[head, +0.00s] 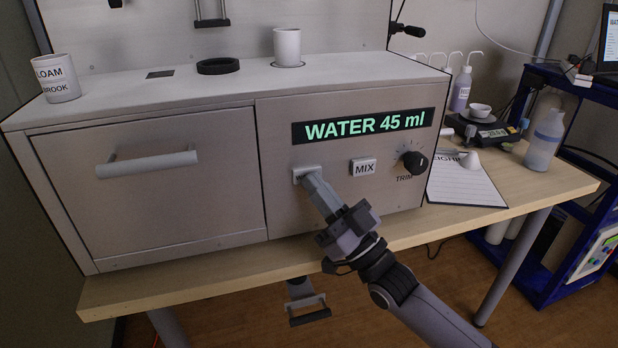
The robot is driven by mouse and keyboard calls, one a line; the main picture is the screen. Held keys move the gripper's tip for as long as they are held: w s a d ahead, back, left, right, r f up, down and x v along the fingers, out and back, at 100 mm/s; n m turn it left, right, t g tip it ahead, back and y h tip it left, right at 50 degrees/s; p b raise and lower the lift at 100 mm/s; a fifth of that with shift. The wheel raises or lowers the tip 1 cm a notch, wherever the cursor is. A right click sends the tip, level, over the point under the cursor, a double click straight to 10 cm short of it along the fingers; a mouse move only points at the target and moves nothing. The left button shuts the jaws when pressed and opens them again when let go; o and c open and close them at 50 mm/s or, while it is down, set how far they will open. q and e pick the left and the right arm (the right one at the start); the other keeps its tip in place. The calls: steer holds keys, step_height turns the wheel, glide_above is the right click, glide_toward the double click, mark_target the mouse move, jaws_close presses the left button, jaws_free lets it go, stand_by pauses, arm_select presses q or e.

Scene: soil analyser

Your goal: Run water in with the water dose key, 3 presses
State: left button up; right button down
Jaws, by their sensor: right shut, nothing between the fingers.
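The soil analyser (185,228) is a pale grey cabinet on a wooden table. Its display (362,126) reads "WATER 45 ml" in green. A pale square key (298,176), apparently the water dose key, is on the front below the display; its label is hidden. My right gripper (310,181) is shut and empty, its fingertips at this key and covering part of it. I cannot tell whether they touch or press it. The MIX key (363,167) is to the right. My left gripper is not in view.
The TRIM knob (415,162) is right of MIX, and a drawer handle (150,164) is on the left front. A LOAM BROOK cup (57,79) and a white cup (287,47) stand on top. A paper sheet (465,188), scale (484,133) and bottle (545,140) are at right.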

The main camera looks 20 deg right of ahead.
steer(key=shift+s, duration=0.1)
steer(key=shift+s+p, duration=0.6)
steer(key=shift+s, duration=0.2)
steer(key=s+p, duration=0.2)
steer(key=s, duration=0.3)
steer(key=shift+d, duration=0.1)
steer(key=shift+f, duration=0.1)
stand_by(0.6)
